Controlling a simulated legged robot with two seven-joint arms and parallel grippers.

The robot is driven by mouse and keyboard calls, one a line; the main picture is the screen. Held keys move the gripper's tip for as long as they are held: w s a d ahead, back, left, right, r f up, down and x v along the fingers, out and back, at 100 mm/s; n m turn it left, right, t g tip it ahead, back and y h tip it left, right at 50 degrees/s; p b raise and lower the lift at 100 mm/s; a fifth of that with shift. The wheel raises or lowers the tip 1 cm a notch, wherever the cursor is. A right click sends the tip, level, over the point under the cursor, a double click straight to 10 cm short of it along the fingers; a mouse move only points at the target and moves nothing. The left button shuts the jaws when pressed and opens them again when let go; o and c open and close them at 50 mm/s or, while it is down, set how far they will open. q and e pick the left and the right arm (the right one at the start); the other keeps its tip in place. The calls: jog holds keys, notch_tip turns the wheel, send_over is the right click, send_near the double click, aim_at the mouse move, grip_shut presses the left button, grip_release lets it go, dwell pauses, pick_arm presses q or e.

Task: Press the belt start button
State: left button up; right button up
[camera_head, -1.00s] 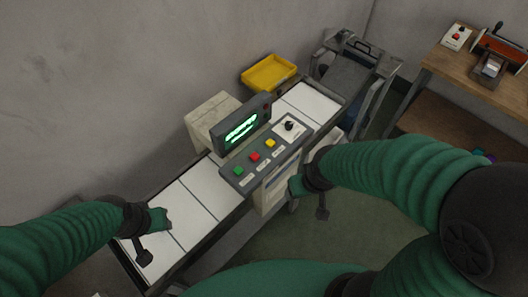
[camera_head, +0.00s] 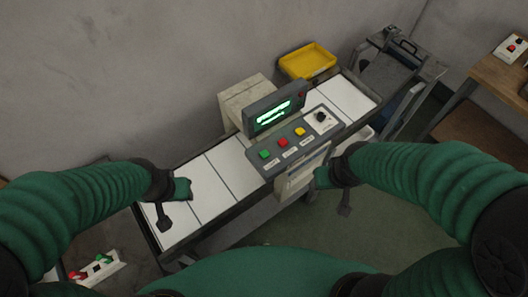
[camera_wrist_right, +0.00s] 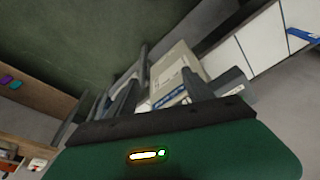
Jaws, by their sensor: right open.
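A grey control panel (camera_head: 290,145) sits at the near side of the belt. It carries a green button (camera_head: 265,154), a red button (camera_head: 282,143), a yellow button (camera_head: 300,132) and a black knob (camera_head: 321,117). The labels are too small to read. My left gripper (camera_head: 183,188) is over the left part of the belt, apart from the panel; its jaws are not clear. My right gripper (camera_head: 320,178) is just right of and below the panel. In the right wrist view, its dark fingers (camera_wrist_right: 163,80) are apart and empty.
The white-slatted belt (camera_head: 205,187) runs diagonally below a lit green display (camera_head: 273,113). A yellow bin (camera_head: 307,61) stands behind it. A wooden table (camera_head: 500,82) is at right. A small red-and-green switch box (camera_head: 97,270) is at lower left.

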grip_shut()
dwell(1.4)
